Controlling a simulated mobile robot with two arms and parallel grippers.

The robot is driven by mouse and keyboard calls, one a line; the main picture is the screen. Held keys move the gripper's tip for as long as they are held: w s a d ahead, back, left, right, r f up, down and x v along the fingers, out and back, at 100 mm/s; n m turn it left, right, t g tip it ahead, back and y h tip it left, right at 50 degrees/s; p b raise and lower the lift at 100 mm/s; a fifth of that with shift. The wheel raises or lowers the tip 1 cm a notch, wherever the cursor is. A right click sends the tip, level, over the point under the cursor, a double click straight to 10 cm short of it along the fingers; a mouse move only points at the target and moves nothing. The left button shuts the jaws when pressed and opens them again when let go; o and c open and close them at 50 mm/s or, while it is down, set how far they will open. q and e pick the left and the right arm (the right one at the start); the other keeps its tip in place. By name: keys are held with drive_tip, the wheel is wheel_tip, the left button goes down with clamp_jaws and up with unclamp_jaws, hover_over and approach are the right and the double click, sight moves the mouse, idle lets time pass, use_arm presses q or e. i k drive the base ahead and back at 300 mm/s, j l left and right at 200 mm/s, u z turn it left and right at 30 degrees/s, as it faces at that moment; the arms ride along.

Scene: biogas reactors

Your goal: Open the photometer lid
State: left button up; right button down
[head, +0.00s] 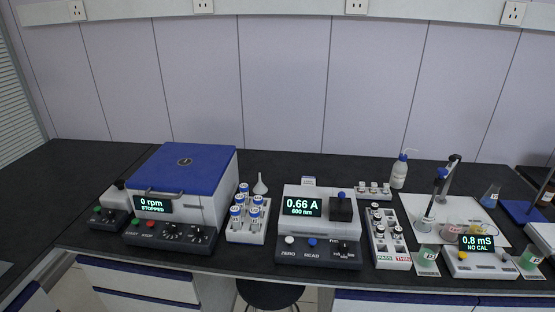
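The photometer (301,225) stands on the dark bench right of the picture's middle. It is a white and dark-grey box, and its screen reads 0.66 A and 600 nm. Its small dark lid (343,208), with a blue knob on top, sits at the right of its upper face and looks shut. White and blue buttons marked ZERO and READ are on its front. Neither of my grippers shows in the head view.
A blue-lidded centrifuge (183,180) stands left, reading 0 rpm, stopped. A rack of blue-capped tubes (247,219) stands between it and the photometer. A vial rack (388,240) marked PASS stands close to the photometer's right. A conductivity meter (478,262) and beakers are farther right.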

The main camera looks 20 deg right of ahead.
sight(342, 204)
drive_tip(key=z, duration=1.15)
